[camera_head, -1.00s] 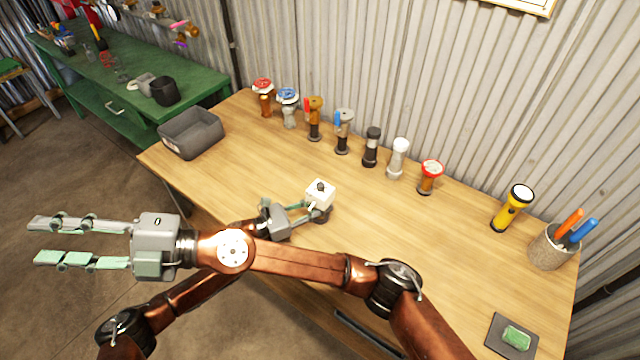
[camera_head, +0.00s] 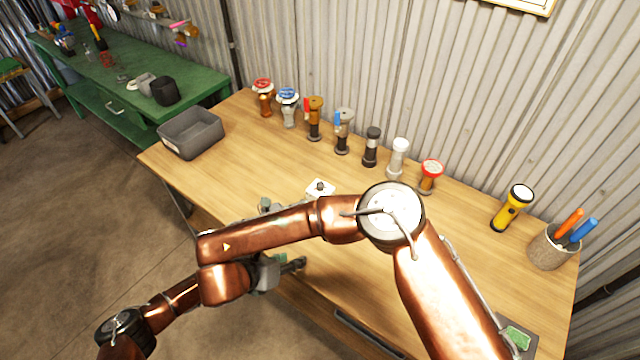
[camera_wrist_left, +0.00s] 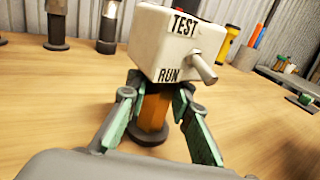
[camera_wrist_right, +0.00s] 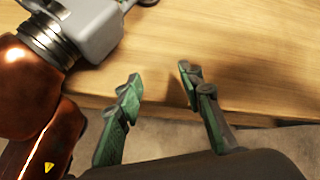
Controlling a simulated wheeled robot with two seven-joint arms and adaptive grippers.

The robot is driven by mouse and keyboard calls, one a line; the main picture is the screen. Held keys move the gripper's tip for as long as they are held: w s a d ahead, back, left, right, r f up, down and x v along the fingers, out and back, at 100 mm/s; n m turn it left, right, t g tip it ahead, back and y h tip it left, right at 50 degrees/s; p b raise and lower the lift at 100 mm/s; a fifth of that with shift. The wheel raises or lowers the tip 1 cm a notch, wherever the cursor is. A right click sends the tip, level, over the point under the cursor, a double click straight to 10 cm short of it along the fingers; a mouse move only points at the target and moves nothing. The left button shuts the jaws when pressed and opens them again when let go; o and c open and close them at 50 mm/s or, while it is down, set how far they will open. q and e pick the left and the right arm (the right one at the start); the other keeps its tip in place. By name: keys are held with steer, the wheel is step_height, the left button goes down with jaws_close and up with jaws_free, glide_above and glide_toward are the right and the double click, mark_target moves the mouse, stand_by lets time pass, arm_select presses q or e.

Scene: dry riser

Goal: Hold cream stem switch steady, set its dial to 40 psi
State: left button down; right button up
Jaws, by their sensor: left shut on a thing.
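The cream stem switch (camera_head: 320,187) stands on the wooden table, its lower part hidden by my right arm in the head view. The left wrist view shows its cream box (camera_wrist_left: 178,45) with TEST and RUN labels and a grey lever, on an orange stem with a dark round base. No psi marks are readable. My left gripper (camera_wrist_left: 155,102) is shut around the stem, below the box. My right gripper (camera_wrist_right: 160,76) is open and empty near the table's front edge, beside the left arm's grey housing. In the head view it is mostly hidden behind my arm.
Several stem fittings and torches stand along the back, including a red-topped one (camera_head: 430,175) and a yellow torch (camera_head: 512,208). A grey bin (camera_head: 191,134) sits at the left end. A pen cup (camera_head: 551,247) stands at the right. The table centre behind the switch is clear.

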steer(key=w+d+r+m+t+h, duration=0.2)
steer(key=w+r+t+h, duration=0.1)
steer(key=w+r+t, duration=0.2)
steer(key=m+t, duration=0.1)
steer(key=t, duration=0.2)
glide_toward(318, 187)
steer(key=shift+h, duration=0.3)
steer(key=x, duration=0.9)
steer(key=shift+a+f, duration=0.15)
steer(key=shift+f, duration=0.15)
steer(key=shift+x, duration=1.2)
steer(key=shift+r, duration=0.2)
steer(key=shift+c, duration=0.4)
steer(key=shift+a+t, duration=0.1)
steer(key=shift+t, duration=0.2)
jaws_close()
